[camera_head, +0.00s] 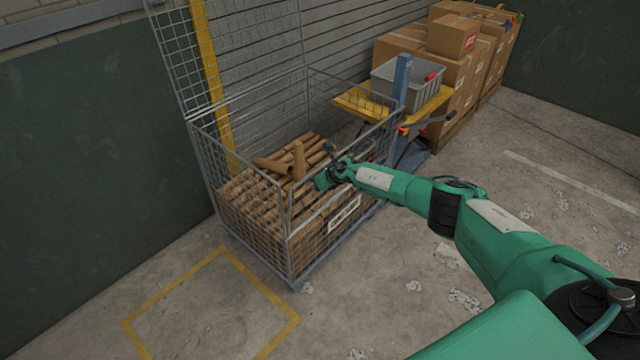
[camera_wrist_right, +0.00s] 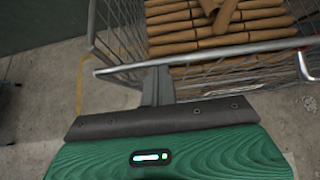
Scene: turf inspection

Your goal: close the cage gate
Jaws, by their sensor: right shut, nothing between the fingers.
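In the right wrist view the rail (camera_wrist_right: 225,53) crosses the picture. I cannot tell whether the gate is latched. My right gripper (camera_head: 324,181) is at this side, close to the rail. Its fingers (camera_wrist_right: 157,74) are shut and empty, at the rail in the wrist view; contact is unclear. My left gripper is not in view.
A blue post (camera_head: 401,80) and yellow shelf with a grey bin (camera_head: 395,90) stand just right of the cage. Stacked cartons (camera_head: 455,68) are behind. A yellow floor outline (camera_head: 150,315) lies in front, on clear concrete. A dark green wall (camera_head: 80,180) is left.

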